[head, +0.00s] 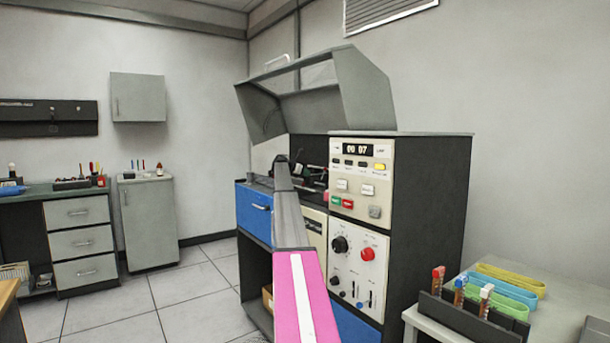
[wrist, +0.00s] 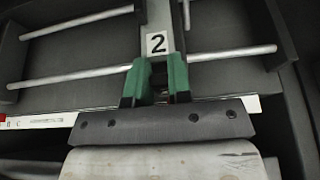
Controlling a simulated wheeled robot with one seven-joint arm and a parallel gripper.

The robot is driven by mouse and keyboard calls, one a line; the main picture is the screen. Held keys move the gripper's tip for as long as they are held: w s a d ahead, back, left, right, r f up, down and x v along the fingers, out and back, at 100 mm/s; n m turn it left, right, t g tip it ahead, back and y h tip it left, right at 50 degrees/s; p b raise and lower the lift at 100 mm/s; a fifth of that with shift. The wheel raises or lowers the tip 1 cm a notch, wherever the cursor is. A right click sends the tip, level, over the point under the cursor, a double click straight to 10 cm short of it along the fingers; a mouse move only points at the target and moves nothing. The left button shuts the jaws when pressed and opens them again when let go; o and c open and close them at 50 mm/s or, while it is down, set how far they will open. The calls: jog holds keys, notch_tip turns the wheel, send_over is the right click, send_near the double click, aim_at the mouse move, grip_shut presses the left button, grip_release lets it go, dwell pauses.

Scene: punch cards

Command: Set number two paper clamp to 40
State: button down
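The number two paper clamp (wrist: 156,20) shows at the top middle of the wrist view, with a white label reading 2 on its grey bar. My gripper (wrist: 159,72) has two green fingers just below the label, with a narrow gap between them. A small dark part lies in this gap; I cannot tell whether the fingers press on it. A white scale strip (wrist: 40,121) runs behind the gripper, mostly hidden, and no 40 mark can be read. In the head view my arm reaches to the machine (head: 403,220), and the gripper and clamp cannot be made out.
Metal rods (wrist: 80,22) cross the dark bed on both sides of the clamp. The machine's grey lid (head: 365,90) stands raised above the arm. A grey table (head: 560,320) with tube rack and coloured bands stands at right. The tiled floor (head: 150,300) at left is clear.

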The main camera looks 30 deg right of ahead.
jog(key=s, duration=0.4)
jog(key=shift+s+d, duration=0.1)
jog(key=shift+s, duration=0.15)
jog(key=c, duration=1)
grip_release()
jog(key=shift+s, duration=0.1)
jog(key=shift+c, duration=0.2)
jog(key=v, duration=1)
jog(key=shift+a, duration=0.3)
jog(key=shift+a, duration=0.1)
